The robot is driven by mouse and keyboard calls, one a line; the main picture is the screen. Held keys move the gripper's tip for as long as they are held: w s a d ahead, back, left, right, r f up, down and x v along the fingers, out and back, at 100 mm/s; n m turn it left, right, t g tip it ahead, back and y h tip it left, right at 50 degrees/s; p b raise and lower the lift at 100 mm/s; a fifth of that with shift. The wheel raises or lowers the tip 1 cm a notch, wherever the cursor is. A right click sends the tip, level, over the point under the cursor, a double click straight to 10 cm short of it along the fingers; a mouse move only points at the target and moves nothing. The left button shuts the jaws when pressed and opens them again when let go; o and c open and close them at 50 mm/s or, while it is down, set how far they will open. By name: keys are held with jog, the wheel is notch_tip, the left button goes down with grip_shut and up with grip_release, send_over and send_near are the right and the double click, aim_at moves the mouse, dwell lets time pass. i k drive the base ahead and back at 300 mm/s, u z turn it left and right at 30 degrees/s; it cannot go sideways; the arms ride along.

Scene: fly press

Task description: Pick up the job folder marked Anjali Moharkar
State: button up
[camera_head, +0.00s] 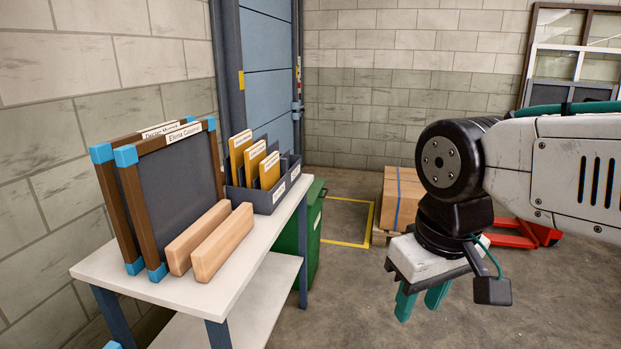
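Several yellow folders stand upright in a dark grey bin (264,202) at the back of the white table. I see a rear folder (237,153), a middle folder (252,162) and a front folder (268,176). Each has a white label at its top; the writing is too small to read, so I cannot tell which is marked Anjali Moharkar. Their lower parts are hidden by the bin. My gripper (421,301) hangs at the right, over the floor, well away from the folders. Its green fingers point down, apart, with nothing between them.
Two brown frames with blue corners (126,155) lean on the table (231,253), labelled on top, with two wooden blocks (219,243) before them. A green bin (314,222) stands behind the table. A carton (399,200) is at the back. Floor between table and gripper is clear.

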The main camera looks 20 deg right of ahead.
aim_at(270, 168)
jog(key=z, duration=0.05)
jog(key=k, duration=0.6)
jog(key=z, duration=0.3)
jog(key=i, duration=2)
jog(key=u, duration=0.3)
